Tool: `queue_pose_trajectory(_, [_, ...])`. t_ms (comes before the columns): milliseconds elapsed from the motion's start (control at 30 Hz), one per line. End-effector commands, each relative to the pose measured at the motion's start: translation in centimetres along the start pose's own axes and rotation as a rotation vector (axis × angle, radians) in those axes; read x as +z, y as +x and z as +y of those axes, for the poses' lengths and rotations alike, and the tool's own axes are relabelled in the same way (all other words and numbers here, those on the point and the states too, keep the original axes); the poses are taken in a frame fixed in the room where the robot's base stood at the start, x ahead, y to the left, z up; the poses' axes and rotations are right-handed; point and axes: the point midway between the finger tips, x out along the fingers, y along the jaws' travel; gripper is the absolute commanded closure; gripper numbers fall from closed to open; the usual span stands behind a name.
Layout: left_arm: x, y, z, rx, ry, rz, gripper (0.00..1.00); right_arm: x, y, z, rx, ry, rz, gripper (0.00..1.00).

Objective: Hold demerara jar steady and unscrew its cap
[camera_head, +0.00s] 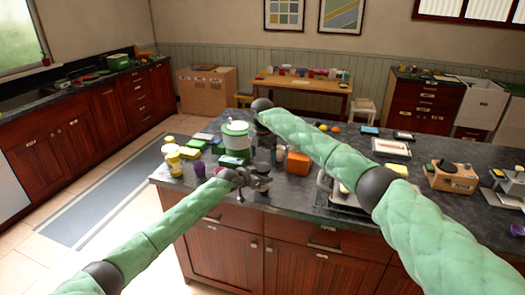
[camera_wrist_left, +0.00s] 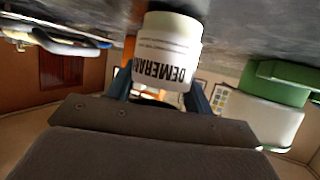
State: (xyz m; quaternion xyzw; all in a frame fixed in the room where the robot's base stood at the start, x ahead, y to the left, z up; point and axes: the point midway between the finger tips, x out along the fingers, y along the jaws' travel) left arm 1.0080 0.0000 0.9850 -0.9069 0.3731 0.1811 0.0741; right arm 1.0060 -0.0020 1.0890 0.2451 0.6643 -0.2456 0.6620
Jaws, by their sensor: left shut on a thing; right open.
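The demerara jar (camera_wrist_left: 168,45) is a white cylinder with black lettering, seen upside down in the left wrist view. It sits between the two dark fingers of my left gripper (camera_wrist_left: 160,95), which is shut on it. In the head view my left gripper (camera_head: 250,181) is at the front edge of the island counter, and the jar is mostly hidden there and hard to make out. The cap is not clearly visible. My right gripper (camera_head: 267,143) hangs small and dark below the right wrist, behind and above the left gripper; it is apart from the jar and open.
A white and green pot (camera_head: 236,137) stands behind my left gripper and shows in the wrist view (camera_wrist_left: 275,105). An orange box (camera_head: 298,162) is to the right. A tray (camera_head: 340,200) lies further right.

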Motion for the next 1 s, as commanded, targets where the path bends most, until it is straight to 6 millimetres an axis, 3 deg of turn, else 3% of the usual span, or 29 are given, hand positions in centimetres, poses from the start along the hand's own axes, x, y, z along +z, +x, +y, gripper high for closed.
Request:
queue_pose_trajectory(100, [-0.1,0.0,0.0,0.000,0.000,0.001,1.00,-0.1,1.9,0.0,-0.002,0.000,0.002,0.17])
queue_pose_trajectory(300, [-0.1,0.0,0.0,0.000,0.000,0.001,1.00,-0.1,3.9,0.0,0.000,-0.002,0.001,0.17])
queue_pose_trajectory(600, [-0.1,0.0,0.0,0.000,0.000,0.001,1.00,0.0,4.3,0.0,0.000,-0.002,0.000,0.17])
queue_pose_trajectory(633, [-0.1,0.0,0.0,0.000,0.000,0.001,1.00,0.0,4.3,0.0,0.000,-0.002,0.000,0.19])
queue_pose_trajectory(867, [-0.1,0.0,-0.1,-0.001,0.000,0.001,1.00,0.0,4.3,0.0,0.000,-0.002,0.000,0.62])
queue_pose_trajectory(1000, [-0.1,-0.1,-0.1,-0.002,0.000,0.001,1.00,0.0,4.3,0.0,-0.001,-0.017,0.000,0.62])
